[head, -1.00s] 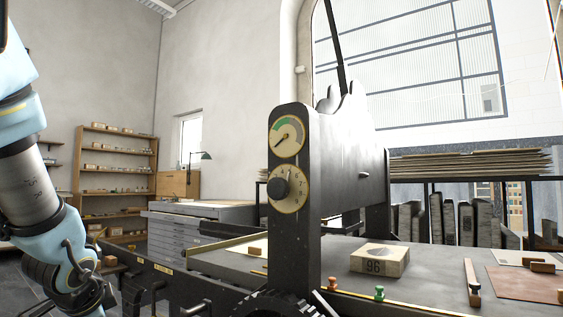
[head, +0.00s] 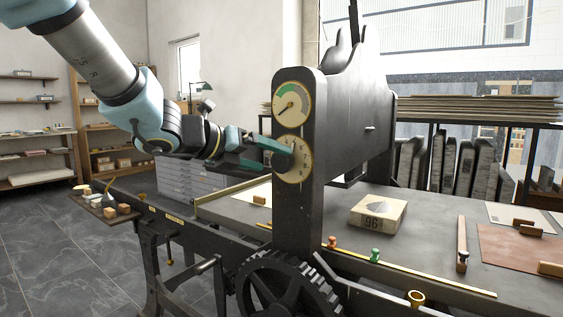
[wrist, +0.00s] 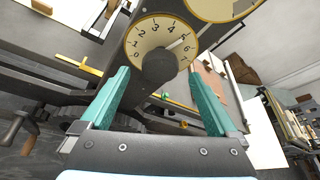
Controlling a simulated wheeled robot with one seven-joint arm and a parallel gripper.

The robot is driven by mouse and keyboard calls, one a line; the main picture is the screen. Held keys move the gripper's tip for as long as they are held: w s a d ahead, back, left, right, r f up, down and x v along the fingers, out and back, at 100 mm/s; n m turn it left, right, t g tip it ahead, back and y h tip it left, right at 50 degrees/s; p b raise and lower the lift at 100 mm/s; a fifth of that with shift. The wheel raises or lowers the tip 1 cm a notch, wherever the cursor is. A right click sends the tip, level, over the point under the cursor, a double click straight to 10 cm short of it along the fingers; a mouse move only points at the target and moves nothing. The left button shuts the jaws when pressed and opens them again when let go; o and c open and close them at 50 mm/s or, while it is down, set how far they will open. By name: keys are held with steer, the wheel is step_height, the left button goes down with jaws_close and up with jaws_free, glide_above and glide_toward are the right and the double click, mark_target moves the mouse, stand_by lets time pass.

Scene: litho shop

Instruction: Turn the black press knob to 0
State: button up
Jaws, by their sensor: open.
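The black press knob (wrist: 160,66) sits at the centre of a cream numbered dial (wrist: 146,40) on the press's dark upright. A pale mark near it appears to point about at 5; the 0 lies at the dial's lower left in the wrist view. In the head view the knob (head: 283,158) is partly hidden by my gripper. My gripper (head: 272,155) is open, coming at the dial from the left. Its teal fingers show on either side of the knob in the wrist view (wrist: 158,76), with a gap on both sides; I cannot tell if they reach around it.
A gauge with a green band (head: 291,104) is just above the dial. The press bed (head: 330,210) carries a block marked 96 (head: 378,214), a red peg (head: 332,242) and a green peg (head: 375,255). A gear wheel (head: 285,290) is below.

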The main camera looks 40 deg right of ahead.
mark_target(278, 161)
steer(key=x, duration=0.5)
steer(key=c, duration=1.3)
steer(key=shift+c, duration=0.2)
